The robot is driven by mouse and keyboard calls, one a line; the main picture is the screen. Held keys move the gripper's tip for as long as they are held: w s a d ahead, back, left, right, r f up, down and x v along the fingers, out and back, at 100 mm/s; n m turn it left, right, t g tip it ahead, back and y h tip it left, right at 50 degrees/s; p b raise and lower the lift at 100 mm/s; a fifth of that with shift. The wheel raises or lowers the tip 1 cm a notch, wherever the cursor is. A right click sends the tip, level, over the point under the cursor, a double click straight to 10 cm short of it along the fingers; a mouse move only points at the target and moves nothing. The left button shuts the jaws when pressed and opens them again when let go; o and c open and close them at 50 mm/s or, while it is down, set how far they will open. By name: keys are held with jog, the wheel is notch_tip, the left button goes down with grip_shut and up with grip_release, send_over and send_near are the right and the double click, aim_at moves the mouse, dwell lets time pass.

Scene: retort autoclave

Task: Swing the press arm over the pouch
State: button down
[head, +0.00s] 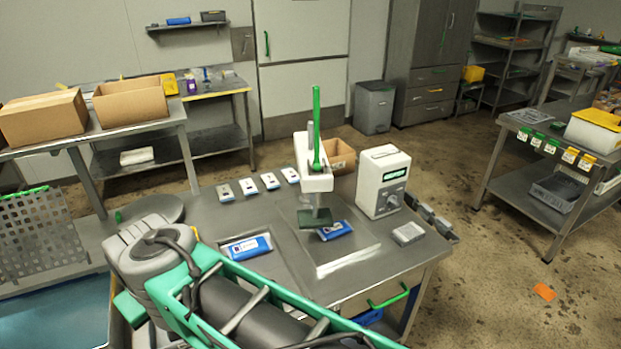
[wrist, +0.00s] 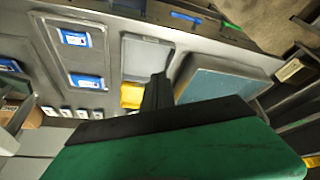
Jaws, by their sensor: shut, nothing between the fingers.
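The press stands on the table in the head view, with a white press arm (head: 313,178), an upright green handle (head: 316,125) and a dark green pad (head: 314,218). A blue pouch (head: 338,230) lies on the press's pale base plate (head: 350,262). The pad overlaps the pouch's left end in this view, but I cannot tell how far it is over it. My gripper (wrist: 157,92) shows in the wrist view as dark fingers, shut and empty, apart from the press. The fingers are hidden in the head view.
Another blue pouch (head: 247,248) lies in a recessed tray left of the press. A white control box (head: 382,181) stands right of it and a cardboard box (head: 340,157) behind. Small white packs (head: 270,181) line the table's back. My arm covers the front left.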

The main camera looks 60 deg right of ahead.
jog(key=w+d+r+m+g+h, duration=0.1)
jog(key=w+d+r+m+h, duration=0.2)
jog(key=d, duration=0.6)
jog(key=w+d+r+m+g+h, duration=0.1)
jog(key=w+d+r+m, duration=0.2)
jog(key=d, duration=0.6)
jog(key=w+d+r+m+g+h, duration=0.1)
jog(key=w+d+r+h, duration=0.15)
jog(key=w+d, duration=0.45)
jog(key=s+d+f+m+g, duration=0.1)
jog(key=s+d+f, duration=0.3)
jog(key=d, duration=0.6)
jog(key=s+d+f+m+g, duration=0.2)
jog(key=s+d+f, duration=0.2)
jog(key=d, duration=0.6)
jog(key=shift+s+m+b, duration=0.3)
jog(key=shift+s+b, duration=0.15)
jog(key=shift+s, duration=0.1)
jog(key=shift+f+b, duration=0.1)
jog(key=shift+b, duration=0.2)
